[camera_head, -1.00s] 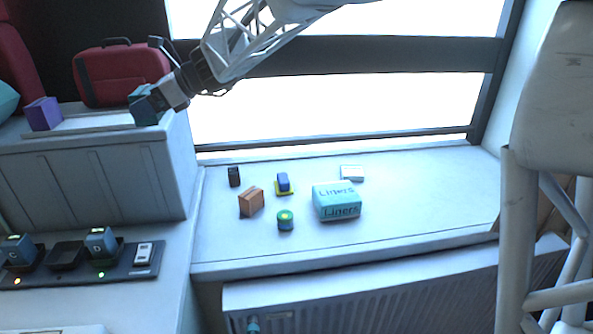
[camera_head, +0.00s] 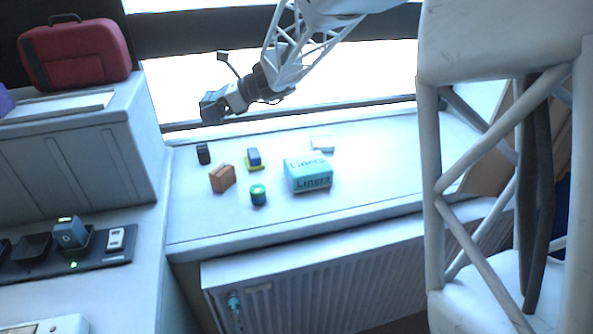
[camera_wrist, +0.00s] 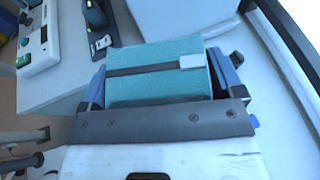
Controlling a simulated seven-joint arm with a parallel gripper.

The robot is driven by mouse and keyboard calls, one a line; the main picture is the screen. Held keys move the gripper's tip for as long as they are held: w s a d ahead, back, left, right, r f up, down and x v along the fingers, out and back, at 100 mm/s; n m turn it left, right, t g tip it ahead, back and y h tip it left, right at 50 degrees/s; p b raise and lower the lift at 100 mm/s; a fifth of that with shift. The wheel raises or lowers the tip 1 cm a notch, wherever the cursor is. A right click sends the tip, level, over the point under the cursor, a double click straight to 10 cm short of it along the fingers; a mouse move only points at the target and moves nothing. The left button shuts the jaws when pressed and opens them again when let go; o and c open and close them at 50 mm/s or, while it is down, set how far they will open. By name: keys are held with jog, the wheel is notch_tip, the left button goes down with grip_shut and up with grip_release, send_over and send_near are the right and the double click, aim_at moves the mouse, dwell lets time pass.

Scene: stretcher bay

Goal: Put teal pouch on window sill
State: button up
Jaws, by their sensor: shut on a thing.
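The teal pouch (camera_wrist: 150,87), a box-like thing with a dark strap and a pale buckle, sits between the two blue jaws of my gripper (camera_wrist: 163,72) in the wrist view. My gripper is shut on it. In the head view my gripper (camera_head: 211,107) hangs in the air in front of the window, over the back left part of the window sill (camera_head: 385,160). The pouch is hard to make out there, mostly hidden by the jaw. The pale sill has bare room at its right and front.
On the sill stand a turquoise Liners box (camera_head: 307,173), a brown box (camera_head: 222,178), a green-topped jar (camera_head: 258,195), a blue block on yellow (camera_head: 253,158), a small black item (camera_head: 203,154) and a white box (camera_head: 322,143). A red case (camera_head: 75,55) tops the left cabinet.

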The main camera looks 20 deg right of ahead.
jog(key=s+d+f+m+t, duration=0.1)
jog(key=d+f, duration=0.4)
jog(key=d, duration=0.6)
jog(key=s+d+f+m+t+h, duration=0.1)
jog(key=s+d+f+m+t, duration=0.1)
jog(key=d+f, duration=0.4)
jog(key=s+d+f+m+t+h, duration=0.1)
jog(key=d+f, duration=0.5)
jog(key=d, duration=1)
jog(key=shift+s+d+f+m+t, duration=0.1)
jog(key=shift+s+f+m+t, duration=0.2)
jog(key=shift+t, duration=0.1)
jog(key=shift+m+t+h, duration=0.7)
jog(key=s+d+f, duration=0.1)
jog(key=d, duration=0.1)
jog(key=s+d+f, duration=0.2)
jog(key=d, duration=0.1)
jog(key=s+d+f, duration=0.1)
jog(key=d, duration=0.2)
jog(key=shift+s+d+f, duration=0.2)
jog(key=shift+s+f, duration=0.15)
jog(key=shift+s, duration=0.05)
jog(key=shift+w, duration=0.1)
